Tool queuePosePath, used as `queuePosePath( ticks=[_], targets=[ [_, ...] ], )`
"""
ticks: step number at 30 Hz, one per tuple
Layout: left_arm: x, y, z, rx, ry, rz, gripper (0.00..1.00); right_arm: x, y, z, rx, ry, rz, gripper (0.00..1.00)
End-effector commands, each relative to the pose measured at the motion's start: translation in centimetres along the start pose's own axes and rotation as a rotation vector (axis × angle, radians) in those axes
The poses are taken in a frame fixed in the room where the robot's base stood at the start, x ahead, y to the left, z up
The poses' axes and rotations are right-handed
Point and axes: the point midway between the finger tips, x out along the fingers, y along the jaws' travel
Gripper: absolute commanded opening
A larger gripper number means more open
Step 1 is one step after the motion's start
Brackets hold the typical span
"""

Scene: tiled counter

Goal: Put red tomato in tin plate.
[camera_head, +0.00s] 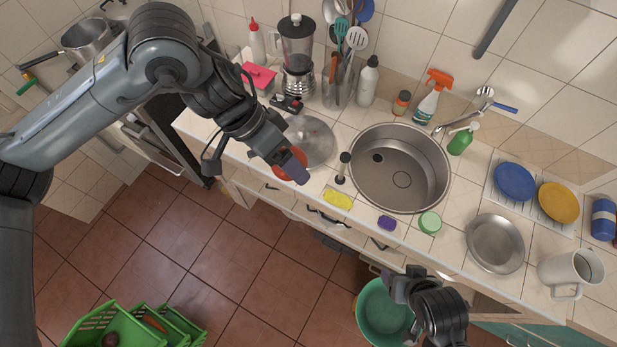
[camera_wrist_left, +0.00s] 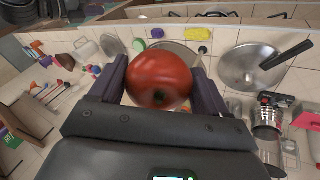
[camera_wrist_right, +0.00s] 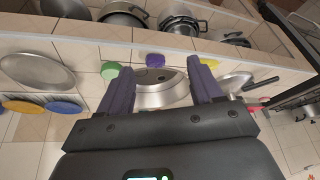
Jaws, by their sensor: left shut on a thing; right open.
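The red tomato (camera_wrist_left: 160,80) is clamped between the two fingers of my left gripper (camera_wrist_left: 165,88) in the left wrist view. In the head view the tomato (camera_head: 287,163) is partly hidden by my left gripper (camera_head: 294,168), in front of the round metal pan near the counter's front edge. The tin plate (camera_head: 495,243) lies on the counter right of the sink, and looks empty. It also shows at the left of the right wrist view (camera_wrist_right: 35,72). My right gripper (camera_head: 400,285) is open and empty, in front of the counter, lower left of the plate.
The sink (camera_head: 399,168) lies between tomato and plate. A yellow sponge (camera_head: 338,199), purple sponge (camera_head: 387,223) and green round item (camera_head: 430,222) line the front edge. A white mug (camera_head: 570,270) stands right of the plate. A blender (camera_head: 297,55) and bottles stand at the back.

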Motion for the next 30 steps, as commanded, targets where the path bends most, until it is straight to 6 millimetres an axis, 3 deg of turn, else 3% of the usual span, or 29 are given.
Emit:
queuePosePath(
  ticks=[1, 6, 12, 16, 22, 30],
  targets=[
    [0.0, 0.0, 0.0, 0.000, 0.001, 0.000, 0.41, 0.0, -1.0, -0.4, 0.013, 0.029, -0.019, 0.74],
    [0.0, 0.0, 0.0, 0.000, 0.002, 0.000, 0.41, -1.0, -6.7, -2.6, -0.001, 0.162, -0.162, 1.00],
    [0.0, 0.0, 0.0, -0.001, 0.002, 0.000, 0.41, -4.9, -14.7, -6.9, -0.146, 0.344, -0.396, 1.00],
    [0.0, 0.0, 0.0, -0.001, 0.002, 0.000, 0.41, -7.8, -18.6, -8.7, -0.302, 0.431, -0.513, 1.00],
    [0.0, 0.0, 0.0, -0.001, 0.002, 0.000, 0.41, -11.3, -21.6, -10.9, -0.570, 0.543, -0.566, 1.00],
    [0.0, 0.0, 0.0, -0.001, 0.002, 0.000, 0.41, -15.2, -22.4, -15.4, -0.801, 0.711, -0.490, 1.00]
  ],
)
